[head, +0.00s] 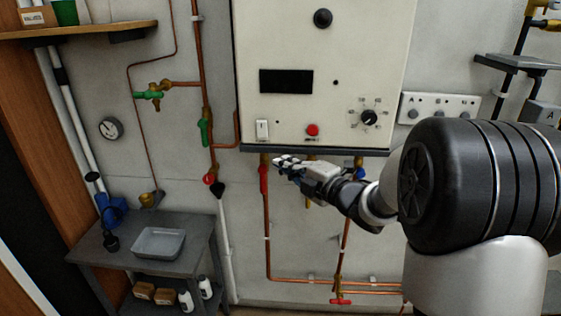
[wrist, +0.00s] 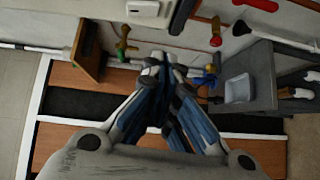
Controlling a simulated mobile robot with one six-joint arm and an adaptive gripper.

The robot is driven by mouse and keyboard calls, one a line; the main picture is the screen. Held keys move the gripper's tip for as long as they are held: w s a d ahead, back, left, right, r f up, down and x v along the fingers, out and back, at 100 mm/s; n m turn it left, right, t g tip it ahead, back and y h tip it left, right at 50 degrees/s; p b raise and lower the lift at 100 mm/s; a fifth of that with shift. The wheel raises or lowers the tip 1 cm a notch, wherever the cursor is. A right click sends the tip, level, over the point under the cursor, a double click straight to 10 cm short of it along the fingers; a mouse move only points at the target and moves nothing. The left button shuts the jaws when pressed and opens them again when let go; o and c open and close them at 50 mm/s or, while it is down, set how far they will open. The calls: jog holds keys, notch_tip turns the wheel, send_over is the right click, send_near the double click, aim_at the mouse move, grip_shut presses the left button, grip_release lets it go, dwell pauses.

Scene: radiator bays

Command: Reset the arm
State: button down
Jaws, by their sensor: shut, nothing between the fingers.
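My gripper (head: 286,163) shows in the head view below the white boiler panel (head: 290,100), near its lower edge and close to a red valve handle (head: 264,178). I cannot tell from the view whether it touches anything there. In the wrist view the fingers of my gripper (wrist: 161,62) meet at their tips, with nothing between them. My arm reaches in from the right of the head view.
A grey cart (head: 88,246) with a grey tray (head: 159,243) stands at lower left. Copper pipes (head: 267,235) run below the panel. A socket strip (head: 438,107) is right of the panel. A wooden shelf (head: 85,31) is at upper left.

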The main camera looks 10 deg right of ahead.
jog(key=shift+d+r, duration=0.1)
jog(key=s+d+f+m+g+h+b, duration=0.2)
jog(key=s+m+h+b, duration=0.1)
jog(key=s+m+h, duration=0.3)
jog(key=s+d+f+m+g+h+b, duration=0.2)
jog(key=s+m+h+b, duration=0.15)
jog(key=s+m, duration=0.5)
jog(key=s+a+f+m+g+b, duration=0.1)
jog(key=s+f, duration=0.3)
jog(key=s, duration=0.4)
jog(key=s+a+f+m+g+y+b, duration=0.1)
jog(key=s+a+f+m+g, duration=0.2)
jog(key=s, duration=0.5)
jog(key=s+a+f+m+g+b, duration=0.2)
jog(key=s+a+f+m+g, duration=0.1)
jog(key=s, duration=0.5)
notch_tip(320, 180, down, 3)
jog(key=shift+a+r+m+y, duration=0.1)
jog(key=shift+a+m+y, duration=0.2)
jog(key=shift+m, duration=0.35)
